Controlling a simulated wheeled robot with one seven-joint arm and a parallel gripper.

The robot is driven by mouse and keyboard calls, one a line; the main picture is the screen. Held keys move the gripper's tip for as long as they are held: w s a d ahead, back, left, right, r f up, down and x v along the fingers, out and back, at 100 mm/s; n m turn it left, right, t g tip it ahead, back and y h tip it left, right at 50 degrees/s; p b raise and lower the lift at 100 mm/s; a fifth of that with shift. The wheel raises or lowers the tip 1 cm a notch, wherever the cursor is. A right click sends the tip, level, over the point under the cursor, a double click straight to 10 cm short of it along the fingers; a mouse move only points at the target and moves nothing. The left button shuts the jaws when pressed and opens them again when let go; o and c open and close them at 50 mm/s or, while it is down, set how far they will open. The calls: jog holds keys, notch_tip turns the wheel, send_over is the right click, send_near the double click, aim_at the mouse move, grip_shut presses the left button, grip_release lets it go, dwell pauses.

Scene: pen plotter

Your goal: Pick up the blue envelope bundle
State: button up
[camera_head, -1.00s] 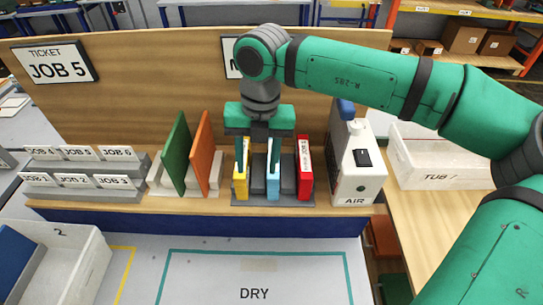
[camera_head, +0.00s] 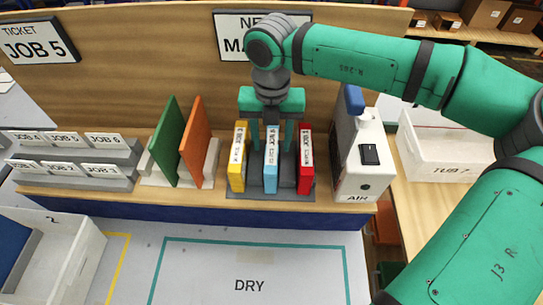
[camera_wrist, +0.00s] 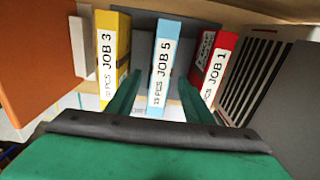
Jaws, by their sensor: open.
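The light blue bundle (camera_head: 271,172) stands upright in the middle slot of a grey rack, between a yellow bundle (camera_head: 237,170) and a red bundle (camera_head: 305,172). In the wrist view the blue bundle (camera_wrist: 163,75) bears a JOB 5 label, the yellow one (camera_wrist: 116,30) JOB 3 and the red one (camera_wrist: 229,48) JOB 1. My gripper (camera_head: 272,138) is open, pointing down over the rack. Its fingers lie on either side of the blue bundle, with gaps in the wrist view. How deep the fingertips reach is hard to tell.
Green (camera_head: 168,140) and orange (camera_head: 197,145) boards stand left of the rack. The white AIR box (camera_head: 358,165) stands close on the right. A wooden back panel (camera_head: 130,70) rises behind. The DRY area (camera_head: 250,270) in front is clear.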

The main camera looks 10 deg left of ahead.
aim_at(272, 145)
jog(key=shift+w+f, duration=0.2)
jog(key=shift+f, duration=2.45)
jog(key=shift+w, duration=0.1)
grip_shut()
